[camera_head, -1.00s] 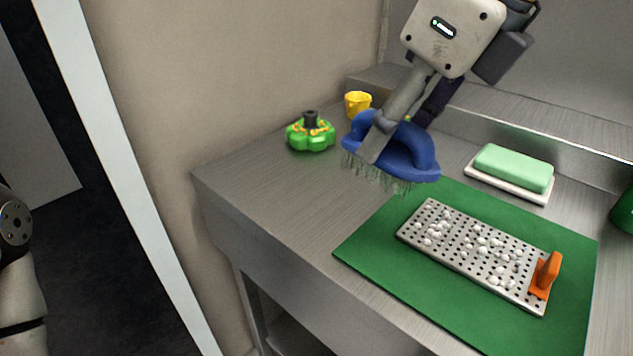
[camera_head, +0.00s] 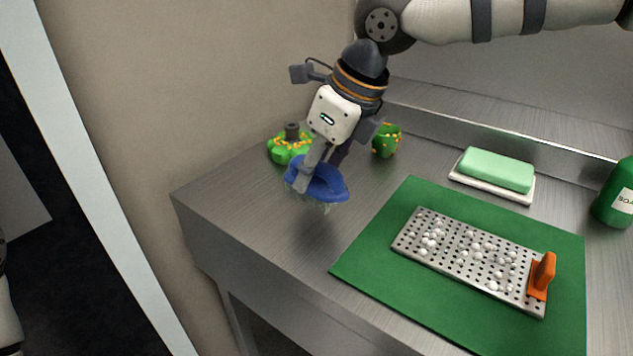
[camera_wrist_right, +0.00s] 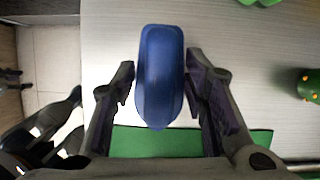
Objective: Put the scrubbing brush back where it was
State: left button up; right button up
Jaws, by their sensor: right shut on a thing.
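The blue scrubbing brush (camera_head: 326,183) is in my right gripper (camera_head: 312,178), bristles down, over the bare left part of the metal counter, left of the green mat. I cannot tell whether the bristles touch the counter. In the right wrist view the brush's blue back (camera_wrist_right: 160,75) lies between the two fingers (camera_wrist_right: 158,85). My left gripper is out of view.
A lobed green object (camera_head: 289,146) stands close behind the brush; a green dotted one (camera_head: 387,140) is to the right. The green mat (camera_head: 375,262) bears a perforated metal plate (camera_head: 455,262) with white bits and orange handle. Green soap (camera_head: 497,171) and a green bottle (camera_head: 616,195) stand right.

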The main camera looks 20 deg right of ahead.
aim_at(316, 181)
jog(key=shift+s+f, duration=0.1)
jog(key=shift+f, duration=1.25)
jog(key=shift+f, duration=0.2)
jog(key=o, duration=1.1)
jog(key=v, duration=1.2)
jog(key=shift+a+r, duration=0.1)
jog(key=shift+r, duration=0.15)
